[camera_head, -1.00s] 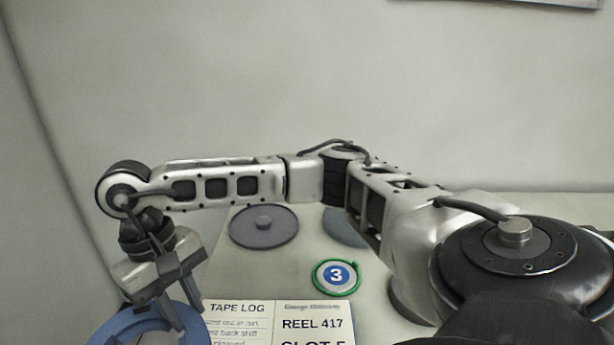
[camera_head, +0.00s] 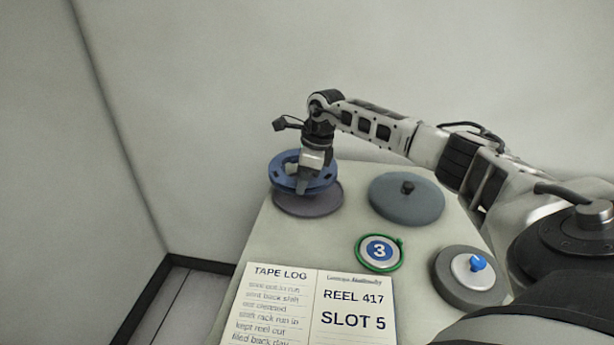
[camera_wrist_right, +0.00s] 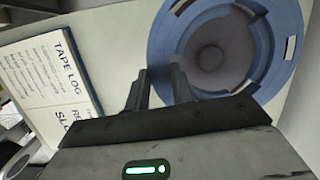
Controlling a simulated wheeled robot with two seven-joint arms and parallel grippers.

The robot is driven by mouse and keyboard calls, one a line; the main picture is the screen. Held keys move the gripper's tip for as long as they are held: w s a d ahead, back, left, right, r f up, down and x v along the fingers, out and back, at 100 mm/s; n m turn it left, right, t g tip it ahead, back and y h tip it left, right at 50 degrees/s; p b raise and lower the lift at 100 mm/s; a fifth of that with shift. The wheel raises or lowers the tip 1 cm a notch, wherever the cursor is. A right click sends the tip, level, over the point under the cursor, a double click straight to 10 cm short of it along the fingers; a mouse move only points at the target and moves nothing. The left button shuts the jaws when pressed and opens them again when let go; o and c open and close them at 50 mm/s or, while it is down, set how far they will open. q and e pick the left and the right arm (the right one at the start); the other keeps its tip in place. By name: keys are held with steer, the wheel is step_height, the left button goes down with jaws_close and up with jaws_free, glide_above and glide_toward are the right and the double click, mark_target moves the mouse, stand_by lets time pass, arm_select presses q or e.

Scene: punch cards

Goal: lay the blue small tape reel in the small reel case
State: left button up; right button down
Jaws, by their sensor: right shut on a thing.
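The blue tape reel (camera_head: 281,183) is a flat ring with slots, held by my right gripper (camera_head: 302,190) over the far left of the table. It also shows in the right wrist view (camera_wrist_right: 264,45). The gripper is shut on the reel's near rim. Directly below is a round purple-grey case (camera_head: 312,208), partly hidden by the reel; its hub (camera_wrist_right: 211,57) shows through the reel's open middle in the right wrist view. The reel looks slightly above the case; whether they touch is unclear. My left gripper is out of view.
A larger blue-grey round case (camera_head: 420,205) with a dark hub stands to the right. A green-rimmed badge marked 3 (camera_head: 379,251) and an open tape log (camera_head: 309,285) lie nearer. A grey round case (camera_head: 460,293) holding a white disc with a blue knob is at right.

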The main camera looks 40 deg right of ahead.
steer(key=shift+d+m, duration=0.4)
steer(key=shift+d, duration=0.1)
steer(key=shift+d+f, duration=0.1)
steer(key=shift+d, duration=0.05)
steer(key=shift+f, duration=0.2)
steer(key=shift+f+b, duration=0.65)
steer(key=shift+b, duration=0.05)
step_height(320, 180, down, 2)
steer(key=shift+f+b, duration=0.25)
steer(key=shift+b, duration=0.7)
steer(key=shift+f, duration=0.25)
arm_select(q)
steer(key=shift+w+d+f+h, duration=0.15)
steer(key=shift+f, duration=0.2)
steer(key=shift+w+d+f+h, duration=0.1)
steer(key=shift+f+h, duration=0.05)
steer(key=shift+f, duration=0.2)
arm_select(e)
steer(key=shift+f, duration=0.1)
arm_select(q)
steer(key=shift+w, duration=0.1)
arm_select(e)
steer(key=shift+w, duration=0.1)
